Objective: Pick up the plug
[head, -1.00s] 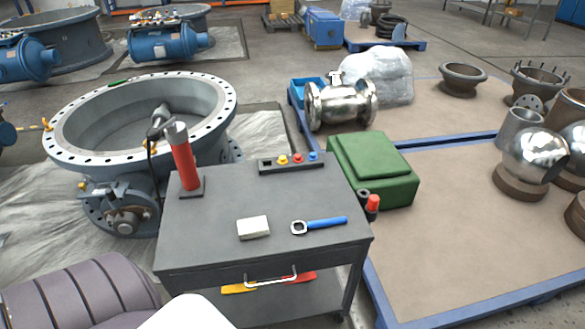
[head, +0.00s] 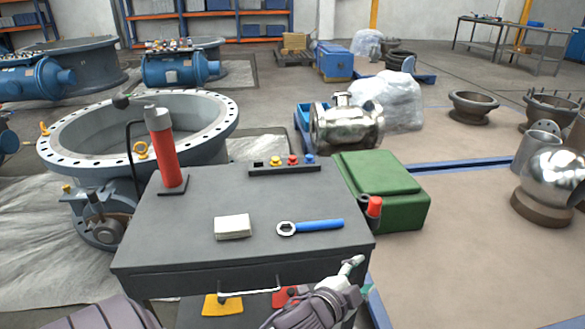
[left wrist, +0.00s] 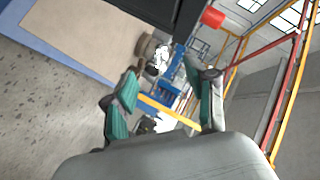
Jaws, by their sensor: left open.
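Small yellow (head: 275,161), red (head: 293,160) and blue (head: 310,159) plug-like pieces stand in a dark rack (head: 285,169) at the back of the grey cart top. I cannot tell which of them is the plug. My left gripper (head: 358,275) is at the cart's front right corner, well short of the rack and apart from it. In the left wrist view its green-padded fingers (left wrist: 160,72) are spread with nothing between them. The rack is not seen in that view. My right gripper is not in view.
The cart (head: 190,240) also carries a red cylinder (head: 163,148) at left, a white block (head: 232,227) and a blue wrench (head: 312,226). A red-topped holder (head: 374,207) is on its right side. A green box (head: 380,190) stands behind. The cart top's front is mostly clear.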

